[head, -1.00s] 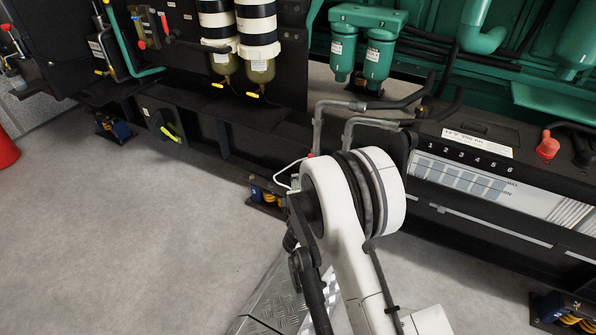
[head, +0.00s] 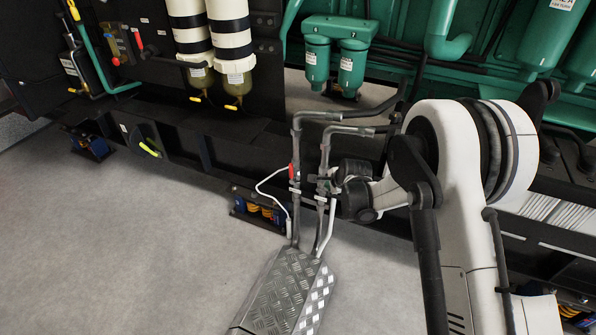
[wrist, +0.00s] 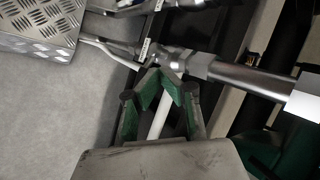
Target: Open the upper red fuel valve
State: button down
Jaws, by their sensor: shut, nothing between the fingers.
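A small red valve handle (head: 292,172) stands along the left of two grey pipes (head: 297,150) that run down to a tread-plate cover. A second valve fitting (head: 324,186), dark, sits on the right pipe. My gripper (head: 338,178) is at the right pipe, to the right of the red handle, and partly hidden by my arm. In the wrist view my gripper (wrist: 165,78) has its green-sided fingers closed together, with nothing held, close to a metal pipe fitting (wrist: 176,60). I cannot tell whether they touch. The red handle is not clear in the wrist view.
The tread-plate cover (head: 285,290) lies on the floor below the pipes. A black base rail (head: 240,140) runs behind them. Green filters (head: 335,60) and striped canisters (head: 230,40) stand further back.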

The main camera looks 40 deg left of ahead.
notch_tip(320, 180, up, 8)
jog(key=s+m+g+y, duration=0.25)
jog(key=m+g, duration=0.25)
jog(key=m, duration=0.4)
jog(key=b, duration=0.4)
send_near(291, 174)
jog(key=shift+m+y, duration=0.35)
jog(key=shift+m, duration=0.05)
jog(key=shift+w+d+f+x, duration=0.1)
jog(key=shift+x, duration=1)
jog(key=shift+w+d+f+x, duration=0.1)
jog(key=shift+f+x, duration=0.05)
jog(key=shift+x, duration=0.9)
jog(key=shift+w+d+f+x, duration=0.1)
jog(key=shift+d+x, duration=0.05)
jog(key=shift+x, duration=0.95)
jog(key=shift+s+a, duration=0.1)
jog(key=shift+a, duration=0.45)
